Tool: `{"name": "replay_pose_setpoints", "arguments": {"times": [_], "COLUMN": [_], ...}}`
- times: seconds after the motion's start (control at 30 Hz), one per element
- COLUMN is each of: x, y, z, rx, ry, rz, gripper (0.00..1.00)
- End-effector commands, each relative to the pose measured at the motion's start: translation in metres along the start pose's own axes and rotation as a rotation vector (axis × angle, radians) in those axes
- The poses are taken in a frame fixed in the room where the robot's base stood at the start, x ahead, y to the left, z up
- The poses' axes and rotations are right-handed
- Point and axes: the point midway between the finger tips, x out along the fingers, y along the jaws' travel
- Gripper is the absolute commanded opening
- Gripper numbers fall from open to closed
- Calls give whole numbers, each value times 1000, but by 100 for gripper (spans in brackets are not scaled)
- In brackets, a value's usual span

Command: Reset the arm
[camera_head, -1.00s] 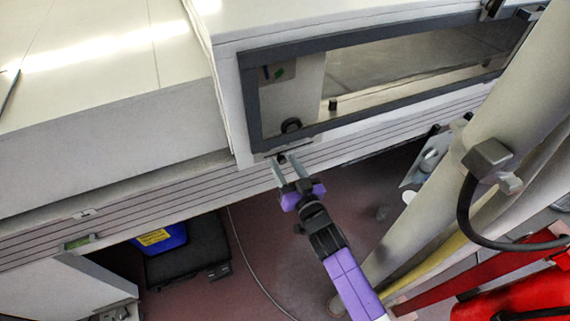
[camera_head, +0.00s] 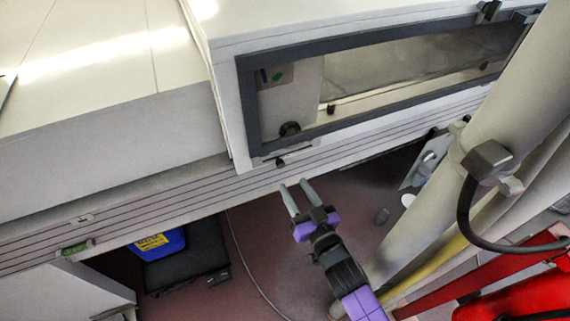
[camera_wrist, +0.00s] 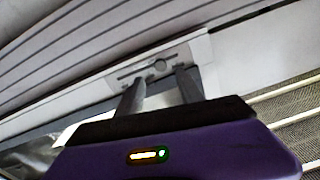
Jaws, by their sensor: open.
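My gripper (camera_head: 296,190), purple with two grey fingers, is open and empty in the head view. Its fingertips point up toward the front of the white machine and stand below its window, apart from the small latch plate (camera_head: 281,161) under the dark window frame.
The white machine (camera_head: 225,130) has a dark-framed window (camera_head: 247,100). A blue container (camera_head: 160,243) and a black case (camera_head: 190,262) are below left. A thick pale pipe (camera_head: 500,110) and red equipment (camera_head: 530,300) stand at right. Reddish floor (camera_head: 260,235) lies between.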

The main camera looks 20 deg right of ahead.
Motion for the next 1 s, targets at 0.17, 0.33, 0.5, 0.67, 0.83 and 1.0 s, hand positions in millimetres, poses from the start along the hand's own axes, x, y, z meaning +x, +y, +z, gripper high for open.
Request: {"name": "replay_pose_setpoints", "arguments": {"times": [0.17,0.33,0.5,0.67,0.83,1.0], "x": [0,2,-29,-80,-146,-210], "y": [0,-1,-8,-11,-15,-20], "z": [0,-9,-42,-53,-64,-80], "rx": [-1,-53,-113,-146,-172,-186], "ry": [0,18,70,65,32,-17], "rz": [0,-1,-3,2,10,18], "gripper": [44,44,44,44,44,44]}}
